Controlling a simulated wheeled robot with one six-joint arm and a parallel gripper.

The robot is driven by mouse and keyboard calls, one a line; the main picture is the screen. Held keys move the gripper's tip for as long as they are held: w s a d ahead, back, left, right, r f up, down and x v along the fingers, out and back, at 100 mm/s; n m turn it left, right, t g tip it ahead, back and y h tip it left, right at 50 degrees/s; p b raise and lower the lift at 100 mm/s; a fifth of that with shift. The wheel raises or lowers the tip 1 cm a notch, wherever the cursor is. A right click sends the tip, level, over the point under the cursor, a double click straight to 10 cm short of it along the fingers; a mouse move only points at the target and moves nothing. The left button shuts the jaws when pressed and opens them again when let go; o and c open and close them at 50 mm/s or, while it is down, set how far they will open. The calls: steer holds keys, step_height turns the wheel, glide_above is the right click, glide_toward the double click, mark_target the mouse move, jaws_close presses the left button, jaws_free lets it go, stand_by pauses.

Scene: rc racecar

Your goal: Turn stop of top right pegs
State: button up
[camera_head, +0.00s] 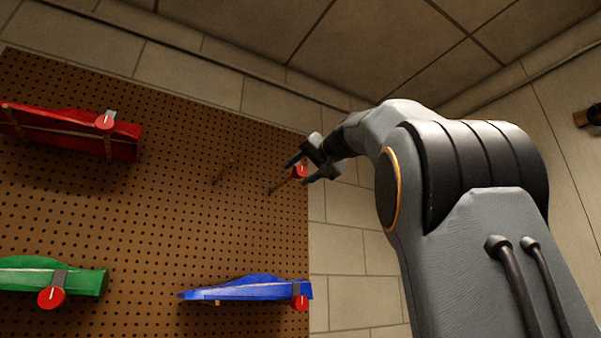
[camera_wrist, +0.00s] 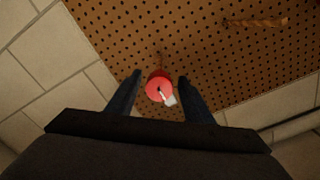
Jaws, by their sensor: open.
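The top right pegs are two bare wooden pegs on the pegboard, a left one (camera_head: 225,171) and a right one (camera_head: 282,184). A round red stop (camera_head: 301,172) sits at the outer end of the right peg, partly hidden by my gripper. My gripper (camera_head: 298,172) is open, with one finger on each side of the stop. In the wrist view small gaps show between the fingers and the disc. The other peg (camera_wrist: 257,23) also shows there.
The brown pegboard (camera_head: 180,225) carries a red car (camera_head: 70,133) at upper left, a green car (camera_head: 85,281) at lower left and a blue car (camera_head: 245,290) at lower right, each with a red stop. A block wall (camera_head: 340,204) lies right of the board.

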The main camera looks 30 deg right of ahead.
steer(key=s+b, duration=0.2)
steer(key=s, duration=0.5)
steer(key=shift+s+d, duration=0.15)
steer(key=shift+s, duration=0.2)
